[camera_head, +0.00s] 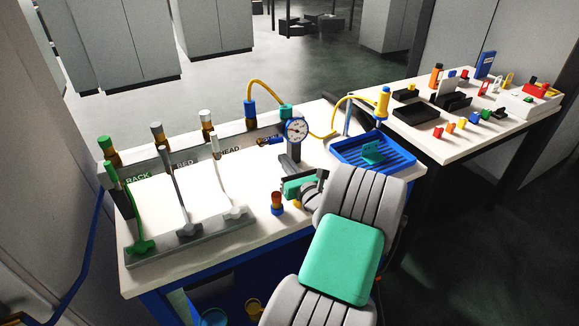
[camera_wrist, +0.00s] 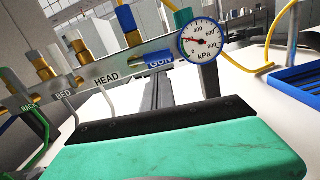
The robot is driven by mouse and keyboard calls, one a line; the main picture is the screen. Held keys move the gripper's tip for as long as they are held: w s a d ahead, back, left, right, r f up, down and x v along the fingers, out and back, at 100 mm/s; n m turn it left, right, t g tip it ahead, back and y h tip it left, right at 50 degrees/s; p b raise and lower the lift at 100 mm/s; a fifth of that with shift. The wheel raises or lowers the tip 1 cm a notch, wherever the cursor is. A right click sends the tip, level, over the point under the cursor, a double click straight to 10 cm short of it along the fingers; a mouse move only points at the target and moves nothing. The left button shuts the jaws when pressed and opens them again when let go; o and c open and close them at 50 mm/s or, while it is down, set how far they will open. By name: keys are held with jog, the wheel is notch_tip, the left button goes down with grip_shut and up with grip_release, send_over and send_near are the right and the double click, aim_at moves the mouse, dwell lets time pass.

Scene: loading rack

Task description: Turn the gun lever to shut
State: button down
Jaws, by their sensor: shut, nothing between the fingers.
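The gun lever (camera_head: 270,141) has a blue handle and lies against the grey rail, just left of the gauge. In the wrist view its blue part (camera_wrist: 158,61) stands beyond my fingertips and partly overlaps the GUN label. My gripper (camera_wrist: 158,78) is shut and empty, its two dark fingers side by side and pointing toward the lever. I cannot tell whether the tips touch it. In the head view my arm reaches in from the lower right, and its fingertips are hard to make out.
Left along the rail are the green RACK lever (camera_head: 127,205), grey BED lever (camera_head: 175,190) and white HEAD lever (camera_head: 223,175). The pressure gauge (camera_head: 296,129) stands close right of the gun lever. A blue tray (camera_head: 400,165), yellow hose (camera_head: 265,86) and small red-topped piece (camera_head: 277,201) are near.

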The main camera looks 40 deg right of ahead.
aim_at(274, 141)
jog(key=x, duration=0.4)
jog(key=shift+w, duration=0.2)
jog(key=shift+d+r+n+p, duration=0.2)
jog(key=shift+r+n+p, duration=0.35)
jog(key=shift+r+n, duration=0.05)
